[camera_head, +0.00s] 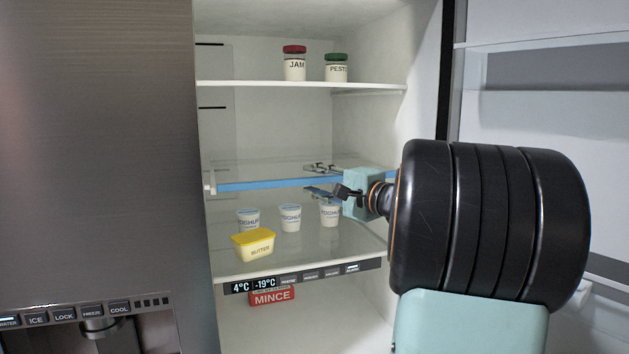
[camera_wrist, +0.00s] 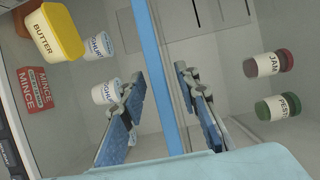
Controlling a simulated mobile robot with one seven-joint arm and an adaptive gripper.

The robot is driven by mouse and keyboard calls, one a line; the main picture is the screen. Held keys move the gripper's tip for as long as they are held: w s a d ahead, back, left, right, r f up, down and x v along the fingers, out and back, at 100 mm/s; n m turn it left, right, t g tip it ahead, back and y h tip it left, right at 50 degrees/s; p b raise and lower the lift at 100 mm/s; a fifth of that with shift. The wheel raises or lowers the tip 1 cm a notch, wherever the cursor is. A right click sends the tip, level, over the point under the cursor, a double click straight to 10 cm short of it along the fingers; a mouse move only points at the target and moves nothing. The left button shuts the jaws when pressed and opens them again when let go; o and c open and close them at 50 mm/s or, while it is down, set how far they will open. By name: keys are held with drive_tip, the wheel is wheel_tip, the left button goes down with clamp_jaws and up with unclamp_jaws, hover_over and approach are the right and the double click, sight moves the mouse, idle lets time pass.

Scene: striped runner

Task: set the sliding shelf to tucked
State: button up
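The sliding shelf (camera_head: 262,184) is a clear glass shelf with a blue front edge, at mid-height in the open fridge. In the wrist view its blue edge (camera_wrist: 151,45) runs between my two fingers. My gripper (camera_head: 318,180) is open, with one finger above the blue edge and one below. In the wrist view my gripper (camera_wrist: 158,82) shows gaps between the edge and both fingers. The shelf's right end is partly hidden by my gripper and arm.
The upper shelf (camera_head: 240,84) holds a jam jar (camera_head: 294,65) and a pesto jar (camera_head: 336,68). Below the sliding shelf stand a butter tub (camera_head: 254,245) and several yoghurt cups (camera_head: 290,218). A red mince pack (camera_head: 271,297) is lower down. The open door (camera_head: 535,85) is at right.

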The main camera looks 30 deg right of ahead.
drive_tip(key=shift+c, duration=0.4)
clamp_jaws()
